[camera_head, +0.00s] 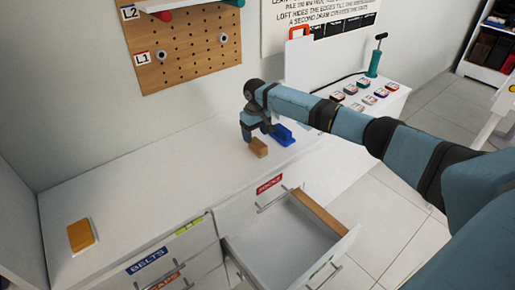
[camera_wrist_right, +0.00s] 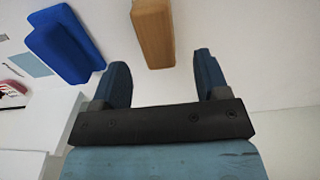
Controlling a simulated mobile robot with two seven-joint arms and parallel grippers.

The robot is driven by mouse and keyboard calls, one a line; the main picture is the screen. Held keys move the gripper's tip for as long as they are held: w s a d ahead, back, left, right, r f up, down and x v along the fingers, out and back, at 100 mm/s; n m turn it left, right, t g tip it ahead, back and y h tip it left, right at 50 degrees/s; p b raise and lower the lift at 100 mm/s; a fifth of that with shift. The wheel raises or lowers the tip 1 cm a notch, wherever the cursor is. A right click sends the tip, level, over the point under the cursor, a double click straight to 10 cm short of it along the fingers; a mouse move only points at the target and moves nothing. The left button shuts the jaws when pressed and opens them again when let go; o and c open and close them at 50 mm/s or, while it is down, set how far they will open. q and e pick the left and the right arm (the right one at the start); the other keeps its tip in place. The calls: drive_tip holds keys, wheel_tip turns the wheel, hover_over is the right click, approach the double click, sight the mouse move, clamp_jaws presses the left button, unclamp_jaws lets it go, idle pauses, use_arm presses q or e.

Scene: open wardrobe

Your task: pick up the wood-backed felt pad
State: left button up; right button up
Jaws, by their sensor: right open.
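The wood-backed felt pad appears to be the tan wooden block (camera_head: 259,148) on the white top of the drawer unit, beside a blue block. It also shows in the right wrist view (camera_wrist_right: 153,33) at the top, beyond the gap between my fingers. No felt face can be made out. My right gripper (camera_head: 257,134) is open and empty, close to the block. In the wrist view the fingers (camera_wrist_right: 160,68) are apart and the block lies ahead of them, not between them. My left gripper is not in view.
The blue block (camera_head: 283,135) lies close beside the tan one and also shows in the wrist view (camera_wrist_right: 66,43). A yellow-orange pad (camera_head: 81,235) lies far left. An open drawer (camera_head: 285,240) juts out in front.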

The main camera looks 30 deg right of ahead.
sight(258, 142)
drive_tip(key=f, duration=0.3)
drive_tip(key=s+f, duration=0.1)
drive_tip(key=f, duration=0.1)
drive_tip(key=shift+d+f, duration=0.15)
drive_tip(key=c, duration=0.9)
